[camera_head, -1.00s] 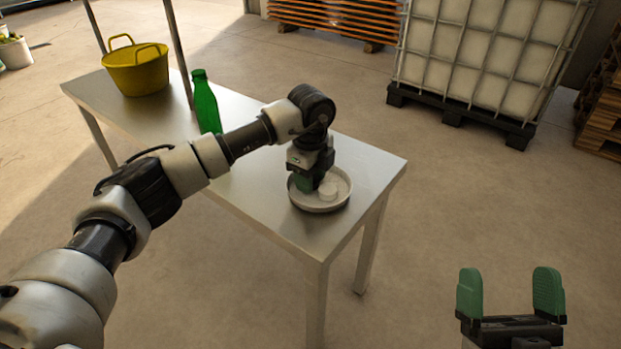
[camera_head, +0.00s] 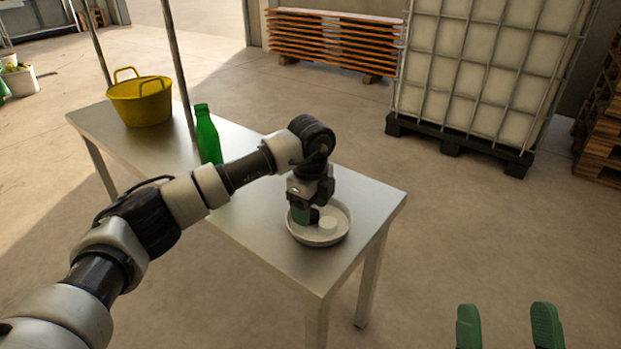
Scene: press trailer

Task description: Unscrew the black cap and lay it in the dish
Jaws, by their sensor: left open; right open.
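The green bottle (camera_head: 208,138) stands upright on the metal table; its top looks green, with no black cap visible on it. The pale round dish (camera_head: 342,232) sits near the table's right end. My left gripper (camera_head: 302,217) points down into the dish's left part and is open. A small dark piece (camera_head: 314,215) shows just right of its green finger, inside the dish; I cannot tell whether it is the black cap or part of the gripper. My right gripper (camera_head: 506,314) is open and empty at the bottom right, away from the table.
A yellow tub (camera_head: 140,104) stands on the far left of the table (camera_head: 265,240). Table posts rise near the bottle. A caged white tank (camera_head: 480,75) stands behind on a black pallet. The floor right of the table is clear.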

